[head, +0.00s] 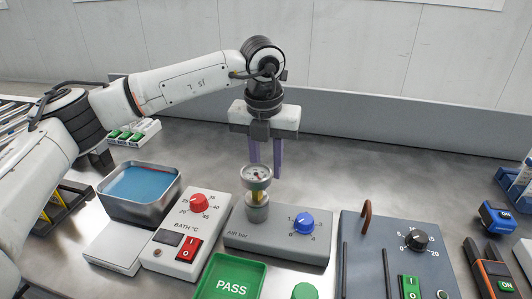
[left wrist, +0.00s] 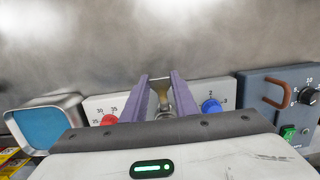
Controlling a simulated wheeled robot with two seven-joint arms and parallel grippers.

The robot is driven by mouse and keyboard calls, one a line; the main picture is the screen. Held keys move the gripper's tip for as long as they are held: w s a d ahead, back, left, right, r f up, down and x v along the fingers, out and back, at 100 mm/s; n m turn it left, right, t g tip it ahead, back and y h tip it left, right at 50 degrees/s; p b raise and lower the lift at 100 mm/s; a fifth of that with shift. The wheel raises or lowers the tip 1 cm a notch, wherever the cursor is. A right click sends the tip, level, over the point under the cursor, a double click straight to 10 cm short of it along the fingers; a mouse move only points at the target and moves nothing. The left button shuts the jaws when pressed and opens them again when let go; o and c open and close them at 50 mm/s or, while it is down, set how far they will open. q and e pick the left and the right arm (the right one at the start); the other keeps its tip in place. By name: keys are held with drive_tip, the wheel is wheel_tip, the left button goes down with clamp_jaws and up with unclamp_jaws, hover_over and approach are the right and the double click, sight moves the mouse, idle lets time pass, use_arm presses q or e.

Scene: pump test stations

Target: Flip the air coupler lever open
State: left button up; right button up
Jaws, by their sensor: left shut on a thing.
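The air coupler (head: 257,212) is a short grey metal cylinder on the grey AIR bar box (head: 290,247). A round gauge (head: 257,175) stands above it, with a yellow-brass part, apparently the lever (head: 256,193), below the gauge. My left gripper (head: 266,160) points down just behind the gauge, which hides part of its purple fingers. In the left wrist view, a yellow-brass piece lies between the fingers of my left gripper (left wrist: 161,80), which is shut on it. It looks like the lever, though its grip is partly hidden. My right gripper is out of view.
Left stand a BATH box (head: 184,235) with a red knob and a metal tray of blue liquid (head: 170,194). Right are a blue knob (head: 303,223) and a dark box (head: 376,228) with a brown hook. A green PASS tray (head: 232,277) lies in front.

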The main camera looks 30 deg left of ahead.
use_arm(q)
drive_tip(key=shift+w+g+p, duration=0.3)
drive_tip(key=shift+g+p, duration=0.6)
drive_tip(key=shift+p, duration=0.25)
drive_tip(key=shift+w+f+g+h+p, duration=0.1)
drive_tip(key=shift+f+g+h+p, duration=0.25)
drive_tip(key=shift+p, duration=0.1)
drive_tip(key=shift+w+a+f+g+h+p, duration=0.1)
drive_tip(key=shift+w+f+g+h+p, duration=0.05)
drive_tip(key=shift+f+g+p, duration=0.35)
drive_tip(key=shift+w+a+f+g+h+p, duration=0.1)
drive_tip(key=shift+f+g+p, duration=0.25)
drive_tip(key=shift+g+p, duration=0.15)
drive_tip(key=shift+f, duration=0.1)
drive_tip(key=shift+g, duration=0.25)
drive_tip(key=o, duration=1.1)
drive_tip(key=shift+c, duration=0.2)
drive_tip(key=p+v, duration=0.5)
drive_tip(key=v, duration=0.5)
